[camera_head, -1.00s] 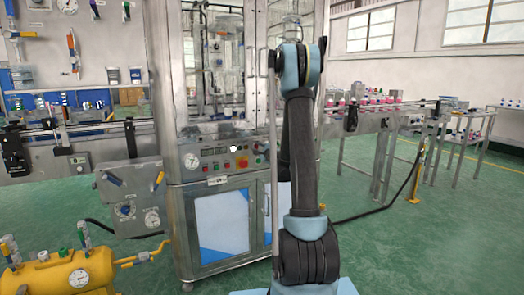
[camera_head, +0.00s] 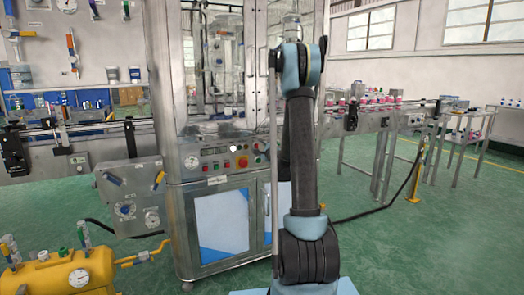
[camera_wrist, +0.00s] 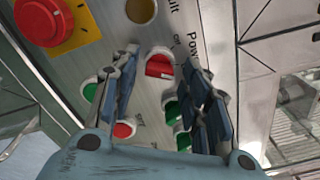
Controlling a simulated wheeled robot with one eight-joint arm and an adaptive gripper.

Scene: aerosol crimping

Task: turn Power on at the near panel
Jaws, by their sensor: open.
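The control panel (camera_head: 222,161) is on the front of the steel machine cabinet in the head view. In the wrist view the panel fills the middle, with printed lettering that includes "Power" (camera_wrist: 194,47). A red rocker switch (camera_wrist: 159,65) sits beside that word. My gripper (camera_wrist: 160,60) is open and empty, its two fingers on either side of the red rocker in the picture. I cannot tell whether they touch the panel. Green controls (camera_wrist: 171,106) and a smaller red one (camera_wrist: 123,130) show lower down, partly behind the fingers. In the head view my gripper is hidden.
A large red mushroom button (camera_wrist: 40,18) on a yellow plate and a round amber lamp (camera_wrist: 141,10) are close to the fingers. A yellow tank (camera_head: 62,274) stands at lower left. A conveyor with bottles (camera_head: 385,104) runs at right. Green floor is clear in front.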

